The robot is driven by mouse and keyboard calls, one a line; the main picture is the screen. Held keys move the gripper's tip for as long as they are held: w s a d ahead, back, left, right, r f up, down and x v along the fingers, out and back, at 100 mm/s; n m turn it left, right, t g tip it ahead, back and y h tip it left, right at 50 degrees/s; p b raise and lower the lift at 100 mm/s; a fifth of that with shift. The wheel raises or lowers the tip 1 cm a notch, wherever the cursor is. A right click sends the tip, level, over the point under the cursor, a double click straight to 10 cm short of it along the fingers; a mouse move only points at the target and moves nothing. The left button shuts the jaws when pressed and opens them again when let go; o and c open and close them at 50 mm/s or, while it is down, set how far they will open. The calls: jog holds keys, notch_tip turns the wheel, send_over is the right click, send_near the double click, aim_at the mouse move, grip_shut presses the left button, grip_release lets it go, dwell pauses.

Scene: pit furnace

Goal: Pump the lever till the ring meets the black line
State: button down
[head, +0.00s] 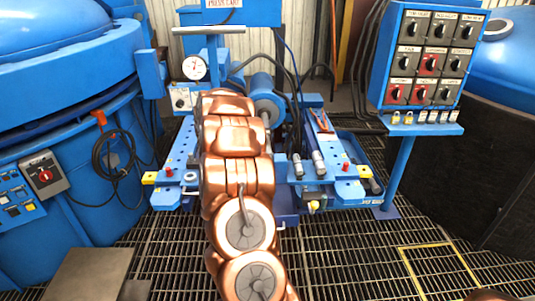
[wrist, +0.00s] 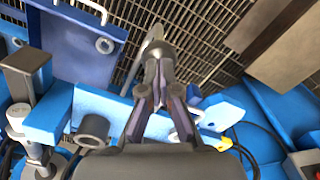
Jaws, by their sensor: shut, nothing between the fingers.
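My gripper (wrist: 159,62) shows in the wrist view with its two fingers meeting at the tips, shut and empty. A pale grey tapered piece (wrist: 152,36) shows just beyond the fingertips; I cannot tell whether it is the lever or whether they touch. In the head view my copper arm reaches over the blue press cart (head: 180,150) and hides its middle, and my gripper is hidden there. A round white dial gauge (head: 194,68) stands upright at the back of the cart. I cannot make out the lever, the ring or the black line for certain.
A blue furnace (head: 70,60) with a hanging black cable stands left. A switch panel (head: 428,60) on a blue post stands right. A blue cylinder (head: 262,85) and hoses are behind my arm. A grey post (wrist: 22,75) and short grey tube (wrist: 92,130) show in the wrist view.

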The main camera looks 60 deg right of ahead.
jog(key=shift+s+a+f+b, duration=0.1)
jog(key=shift+a+f+b, duration=0.1)
jog(key=shift+f, duration=0.6)
jog(key=shift+s+a+f+b, duration=0.15)
jog(key=shift+f+b, duration=0.05)
jog(key=shift+f, duration=0.55)
jog(key=shift+s+a+f+b, duration=0.1)
jog(key=shift+a+f+b, duration=0.1)
jog(key=shift+f, duration=0.6)
jog(key=shift+w+d+r+p, duration=0.15)
jog(key=shift+d+r+p, duration=0.1)
jog(key=shift+r, duration=0.8)
jog(key=shift+w+d+r+p, duration=0.15)
jog(key=shift+d+r+p, duration=0.1)
jog(key=shift+r, duration=0.85)
jog(key=shift+w+d+r+p, duration=0.15)
jog(key=shift+d+r+p, duration=0.1)
jog(key=shift+r, duration=0.8)
notch_tip(320, 180, up, 5)
jog(key=shift+r+p, duration=0.1)
jog(key=shift+p, duration=0.4)
